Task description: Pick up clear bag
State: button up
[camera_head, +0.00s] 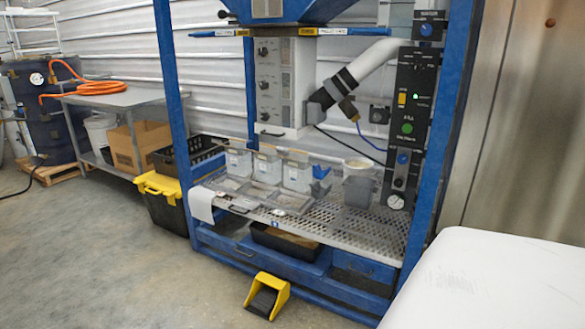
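I cannot single out the clear bag with certainty. Several clear, box-like items with pale labels stand in a row on the perforated metal shelf (375,232) of the blue frame: a left one (238,161), a middle one (267,166) and a right one (297,172). Too small to tell whether any of them is a bag. Flat, greyish shallow trays (258,190) lie in front of them. My gripper is not in view.
A grey bucket (358,190) stands right of the row. Blue posts (170,80) flank the shelf. A yellow pedal (266,295) sits on the floor in front. A yellow-lidded black bin (165,208) stands left. A smooth white surface (490,285) fills the lower right. Floor at left is clear.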

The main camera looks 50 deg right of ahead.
aim_at(239, 163)
jog(key=i+l+z, duration=0.1)
jog(key=z, duration=0.3)
jog(key=i+z, duration=0.2)
jog(key=z, duration=0.2)
jog(key=i+z, duration=0.15)
jog(key=z, duration=0.2)
jog(key=i+j+z, duration=0.25)
jog(key=i, duration=0.25)
jog(key=i+j+z, duration=0.3)
jog(key=i, duration=0.2)
jog(key=i+j, duration=0.3)
jog(key=i, duration=0.2)
